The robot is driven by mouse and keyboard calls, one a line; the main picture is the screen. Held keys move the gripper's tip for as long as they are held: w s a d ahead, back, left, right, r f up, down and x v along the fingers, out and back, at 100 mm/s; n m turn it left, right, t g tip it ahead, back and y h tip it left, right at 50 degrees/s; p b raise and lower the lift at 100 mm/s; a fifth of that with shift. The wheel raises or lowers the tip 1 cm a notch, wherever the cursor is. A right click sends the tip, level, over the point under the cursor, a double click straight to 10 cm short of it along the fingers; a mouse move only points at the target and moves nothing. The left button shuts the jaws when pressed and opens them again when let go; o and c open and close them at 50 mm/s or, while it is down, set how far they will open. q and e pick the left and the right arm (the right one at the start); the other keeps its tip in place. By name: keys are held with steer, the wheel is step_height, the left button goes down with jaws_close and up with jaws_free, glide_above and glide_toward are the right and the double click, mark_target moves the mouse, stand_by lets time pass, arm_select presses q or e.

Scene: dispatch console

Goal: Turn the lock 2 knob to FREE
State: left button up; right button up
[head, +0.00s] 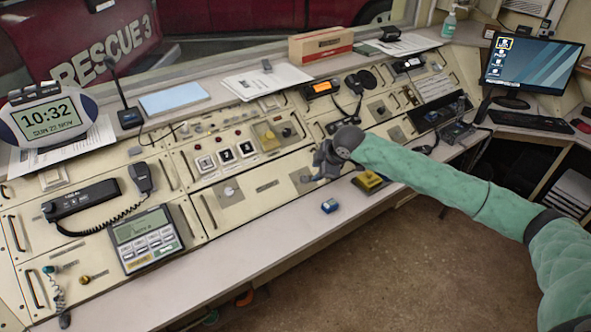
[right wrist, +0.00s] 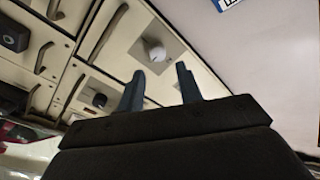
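In the right wrist view a white round knob (right wrist: 154,49) sits on a grey plate just past my right fingertips. I cannot read its label or setting, so I cannot tell for sure that it is lock 2. A second, dark knob (right wrist: 99,99) is on another plate farther off. In the head view my right gripper (head: 322,172) hangs low over the console front, beside a small grey plate (head: 302,180), and partly hides that area. Its two fingers stand apart with nothing between them, and seem short of the knob. My left gripper is not in view.
Another pale knob (head: 229,191) is farther left. Square buttons (head: 226,156) and handles line the panels. The ledge front left is clear.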

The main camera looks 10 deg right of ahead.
mark_target(305, 178)
steer(key=x, duration=0.3)
steer(key=p+x, duration=0.1)
steer(key=x, duration=0.2)
steer(key=shift+w+a, duration=0.25)
steer(key=shift+w, duration=0.2)
arm_select(q)
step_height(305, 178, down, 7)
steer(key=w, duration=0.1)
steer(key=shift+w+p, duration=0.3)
steer(key=shift+p, duration=0.05)
arm_select(e)
steer(key=shift+w+a+f, duration=0.1)
steer(key=shift+w+f, duration=0.1)
steer(key=shift+f, duration=0.45)
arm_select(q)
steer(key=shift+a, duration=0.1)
arm_select(e)
steer(key=shift+c, duration=0.3)
